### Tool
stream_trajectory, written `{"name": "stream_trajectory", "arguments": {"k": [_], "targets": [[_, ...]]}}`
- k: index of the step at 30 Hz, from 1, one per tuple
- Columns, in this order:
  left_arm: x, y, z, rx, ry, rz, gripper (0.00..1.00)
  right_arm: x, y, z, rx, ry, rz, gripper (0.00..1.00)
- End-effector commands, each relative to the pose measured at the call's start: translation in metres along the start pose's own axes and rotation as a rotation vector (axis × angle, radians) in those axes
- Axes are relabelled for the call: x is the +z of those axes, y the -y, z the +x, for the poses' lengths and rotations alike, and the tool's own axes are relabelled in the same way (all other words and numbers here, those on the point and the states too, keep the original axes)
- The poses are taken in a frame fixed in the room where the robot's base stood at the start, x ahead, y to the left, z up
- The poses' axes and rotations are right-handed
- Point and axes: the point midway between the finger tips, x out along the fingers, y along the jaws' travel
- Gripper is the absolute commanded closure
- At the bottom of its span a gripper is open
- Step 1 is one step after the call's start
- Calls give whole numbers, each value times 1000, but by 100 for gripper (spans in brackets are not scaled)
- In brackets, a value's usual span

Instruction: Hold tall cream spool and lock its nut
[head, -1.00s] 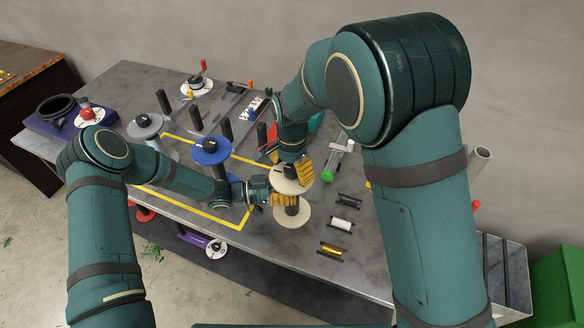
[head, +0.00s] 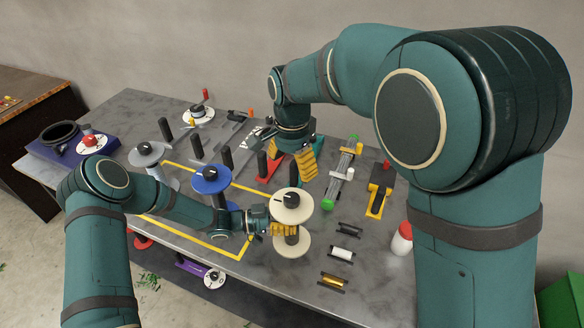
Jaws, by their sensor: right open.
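The tall cream spool (head: 291,213) stands on the table's front part, with a round cream flange above and another below. A dark nut (head: 292,198) shows at the centre of its top flange. My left gripper (head: 285,229) reaches in from the left, its yellow fingers closed around the spool's core between the flanges; the far finger is partly hidden. My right gripper (head: 292,167) points down behind the spool, apart from it, with its yellow fingers spread and nothing between them.
A blue spool (head: 210,179) and a grey spool (head: 146,153) stand to the left. Several small bobbins (head: 341,252) lie to the right. A green-ended clamp tool (head: 340,178), a yellow-and-black tool (head: 379,191) and a white bottle with a red cap (head: 402,240) are further right.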

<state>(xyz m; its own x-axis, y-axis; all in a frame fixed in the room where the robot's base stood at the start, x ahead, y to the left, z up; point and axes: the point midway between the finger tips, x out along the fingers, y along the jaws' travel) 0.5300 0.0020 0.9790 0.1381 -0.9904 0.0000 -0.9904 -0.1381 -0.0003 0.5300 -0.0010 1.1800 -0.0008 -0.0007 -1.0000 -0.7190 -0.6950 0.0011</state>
Motion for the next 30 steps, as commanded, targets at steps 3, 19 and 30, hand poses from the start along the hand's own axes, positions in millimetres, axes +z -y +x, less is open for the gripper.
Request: {"name": "stream_trajectory", "arguments": {"k": [3,19,30], "targets": [[0,0,0,0,0,0,99,0,0,0,0,0,0,25],[0,0,-1,0,0,0,23,0,0,0,0,0,0,25],[0,1,-56,-4,2,1,23,0,0,0,0,0,0,25]]}}
